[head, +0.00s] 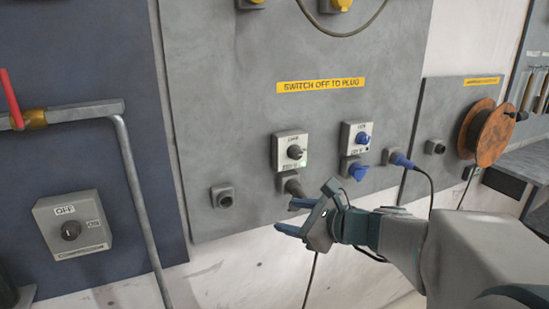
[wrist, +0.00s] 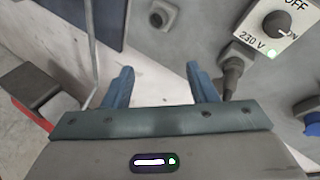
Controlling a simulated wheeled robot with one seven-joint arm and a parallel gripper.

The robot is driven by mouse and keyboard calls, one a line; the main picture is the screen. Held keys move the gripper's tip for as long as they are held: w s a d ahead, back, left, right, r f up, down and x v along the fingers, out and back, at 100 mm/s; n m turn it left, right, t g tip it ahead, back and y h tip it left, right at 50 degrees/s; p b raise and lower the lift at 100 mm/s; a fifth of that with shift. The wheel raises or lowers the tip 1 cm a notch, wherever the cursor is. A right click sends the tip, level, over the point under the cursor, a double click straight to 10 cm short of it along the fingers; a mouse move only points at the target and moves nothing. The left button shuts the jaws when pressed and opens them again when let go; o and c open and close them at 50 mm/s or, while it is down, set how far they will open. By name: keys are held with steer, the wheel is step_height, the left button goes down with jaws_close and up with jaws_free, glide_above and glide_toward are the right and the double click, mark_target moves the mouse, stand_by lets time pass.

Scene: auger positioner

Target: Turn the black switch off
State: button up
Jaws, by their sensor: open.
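The black switch (head: 294,152) is a round black knob on a white box on the grey panel. It also shows at the top right of the wrist view (wrist: 277,24), where its box is marked OFF and 230 V. Its pointer mark is turned toward the ON label, and a small green light glows at the box's lower corner. My gripper (head: 293,216) is open and empty, below the switch and apart from it. In the wrist view its two blue fingers (wrist: 159,72) are spread, with the switch up and to the right.
A black plug (head: 292,187) sits in the socket below the switch, close to my fingers. A blue switch (head: 363,139) and blue plug (head: 401,159) are to the right. A compressor switch (head: 71,230) is at left. An orange cable reel (head: 487,133) hangs at right.

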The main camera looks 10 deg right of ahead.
mark_target(299, 155)
steer(key=w+d+r+m+t+h, duration=0.3)
steer(key=w+d+r+m+t, duration=0.3)
steer(key=d+m, duration=0.4)
steer(key=x, duration=0.4)
steer(key=p+x, duration=0.1)
steer(key=x, duration=0.4)
steer(key=f+x, duration=0.1)
steer(key=x, duration=0.4)
steer(key=shift+a+p, duration=0.15)
steer(key=shift+p, duration=0.25)
steer(key=c, duration=1)
steer(key=shift+o, duration=0.2)
